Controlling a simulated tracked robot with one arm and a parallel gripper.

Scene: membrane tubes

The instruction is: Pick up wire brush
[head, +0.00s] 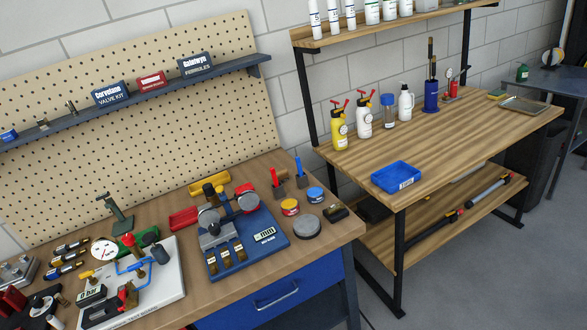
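No wire brush can be told for certain at this size. On the near wooden bench, a small dark block with a tan part (336,212) lies at the right edge, beside a round grey disc (307,227). Two small upright tools with a red handle (275,178) and a blue handle (298,167) stand near the bench's back edge; their lower ends are dark and too small to make out. On the far bench, a dark-handled tool stands upright in a blue holder (431,97). My gripper is not in view.
The far bench (460,150) holds bottles and a blue tray (396,189). Grey floor (480,270) is clear at the lower right.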

